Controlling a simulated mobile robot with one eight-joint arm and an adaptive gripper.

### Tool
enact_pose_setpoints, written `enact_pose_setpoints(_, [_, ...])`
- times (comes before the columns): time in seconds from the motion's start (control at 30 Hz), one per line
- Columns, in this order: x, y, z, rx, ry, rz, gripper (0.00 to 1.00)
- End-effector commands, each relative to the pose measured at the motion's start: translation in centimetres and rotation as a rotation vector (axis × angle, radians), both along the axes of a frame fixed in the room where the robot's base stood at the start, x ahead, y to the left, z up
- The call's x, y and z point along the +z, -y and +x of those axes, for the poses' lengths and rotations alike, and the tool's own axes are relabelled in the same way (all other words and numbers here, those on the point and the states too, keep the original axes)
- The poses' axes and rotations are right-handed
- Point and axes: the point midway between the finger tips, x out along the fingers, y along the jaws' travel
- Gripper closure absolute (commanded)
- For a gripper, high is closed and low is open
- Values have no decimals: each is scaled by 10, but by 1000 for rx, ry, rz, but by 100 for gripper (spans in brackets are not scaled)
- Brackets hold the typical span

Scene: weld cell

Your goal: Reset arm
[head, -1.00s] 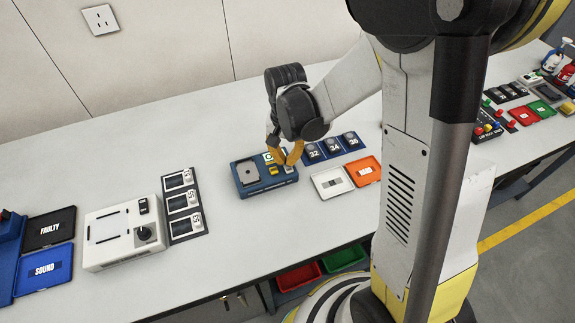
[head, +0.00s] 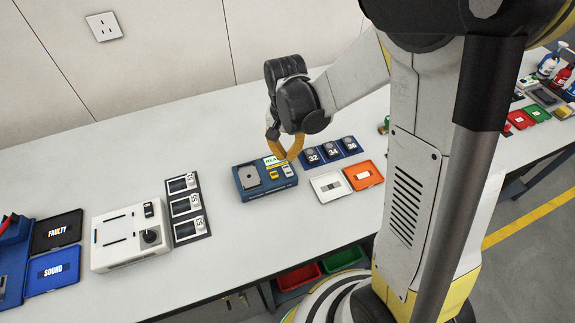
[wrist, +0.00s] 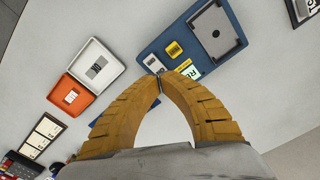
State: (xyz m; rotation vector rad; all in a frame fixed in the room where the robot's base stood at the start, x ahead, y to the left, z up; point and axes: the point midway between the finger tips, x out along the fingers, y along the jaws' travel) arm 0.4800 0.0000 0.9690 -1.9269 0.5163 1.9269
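My gripper (head: 284,156) hangs over the bench, above the blue tester box (head: 262,180). Its yellow fingers meet at their tips in the wrist view (wrist: 158,76), with nothing visible between them. The fingertips appear above the box's near edge in that view; I cannot tell the exact height.
A white tray (head: 326,190) and an orange tray (head: 360,176) lie right of the box, before a blue rack (head: 331,152) of numbered round parts. Left are a white device (head: 128,240), a dark holder (head: 188,207), and the FAULTY (head: 57,232) and SOUND (head: 52,272) trays.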

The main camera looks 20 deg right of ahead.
Motion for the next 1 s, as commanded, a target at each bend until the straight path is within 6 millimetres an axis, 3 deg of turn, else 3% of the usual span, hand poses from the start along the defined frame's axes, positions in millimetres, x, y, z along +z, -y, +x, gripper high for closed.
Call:
enact_pose_setpoints(0.23, [22, 0, 0, 0, 0, 0, 100])
enact_pose_setpoints(0.83, [25, 0, -1, 5, 7, 0, 100])
enact_pose_setpoints(1.0, [51, 0, -12, 67, 80, -3, 100])
